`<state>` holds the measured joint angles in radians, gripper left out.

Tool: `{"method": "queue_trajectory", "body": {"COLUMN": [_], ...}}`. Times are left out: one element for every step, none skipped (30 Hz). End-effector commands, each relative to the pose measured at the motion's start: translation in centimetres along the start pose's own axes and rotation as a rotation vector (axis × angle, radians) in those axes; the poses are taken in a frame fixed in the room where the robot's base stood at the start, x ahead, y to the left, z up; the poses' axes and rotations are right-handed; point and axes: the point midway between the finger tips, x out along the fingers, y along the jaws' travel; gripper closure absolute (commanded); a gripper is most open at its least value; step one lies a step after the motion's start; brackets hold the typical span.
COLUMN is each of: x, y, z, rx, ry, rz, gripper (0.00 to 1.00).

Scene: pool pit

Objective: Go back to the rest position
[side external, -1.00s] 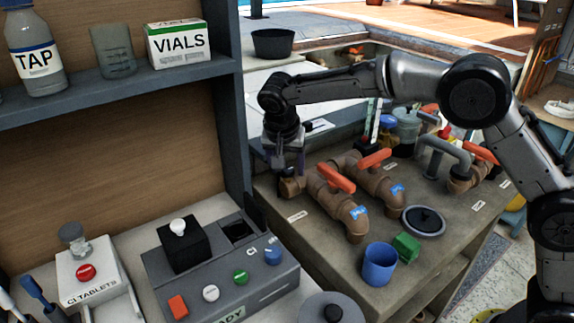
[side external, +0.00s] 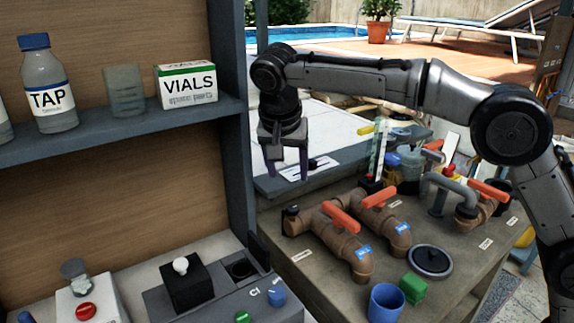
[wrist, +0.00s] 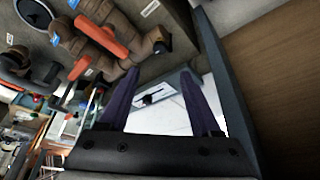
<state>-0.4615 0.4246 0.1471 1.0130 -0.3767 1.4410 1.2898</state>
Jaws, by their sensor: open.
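My gripper (side external: 287,168) hangs in the air, pointing down, above and to the left of the brown pipes, close to the shelf's upright. Its two dark purple fingers are apart, with nothing between them. In the wrist view my gripper (wrist: 160,76) shows both fingers spread, with the pale ledge between and beyond them. The nearer brown pipe (side external: 325,230), with a red-orange handle, lies below it on the bench, and its dark open-looking end faces the gripper side. No part of the gripper touches the pipes.
The grey shelf upright (side external: 236,130) stands just left of the gripper. The shelf holds a TAP bottle (side external: 48,95) and a VIALS box (side external: 187,85). A blue cup (side external: 385,303), green block (side external: 413,288) and round dark lid (side external: 430,261) are on the bench. Air above the pipes is free.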

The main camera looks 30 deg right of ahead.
Motion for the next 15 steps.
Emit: {"method": "queue_trajectory", "body": {"x": [-0.40,-0.56,-0.71,-0.79,-0.84,-0.88,-0.89,-0.89,-0.88,-0.87,-0.87,-0.87,-0.86,-0.82,-0.83], "y": [-0.04,-0.01,0.00,0.00,0.01,0.01,0.01,0.01,0.01,0.01,0.01,0.01,0.02,0.06,0.24], "z": [0.01,0.01,0.02,0.02,0.02,0.02,0.03,0.03,0.03,0.03,0.02,0.02,0.01,-0.08,-0.39], "rx": [0.000,0.000,0.000,-0.001,-0.001,-0.001,-0.001,-0.001,-0.001,-0.001,-0.001,-0.001,0.000,0.002,0.008], "ry": [0.000,0.000,0.000,-0.001,-0.001,-0.001,-0.001,-0.001,-0.001,-0.001,-0.001,-0.001,-0.001,-0.001,0.000], "rz": [-0.001,0.000,0.000,0.000,0.000,0.000,0.000,0.000,0.000,0.000,0.000,0.000,0.000,0.001,0.001], "gripper": [0.35,0.35,0.35,0.35,0.35,0.35,0.35,0.35,0.35,0.35,0.35,0.35,0.35,0.35,0.35]}}
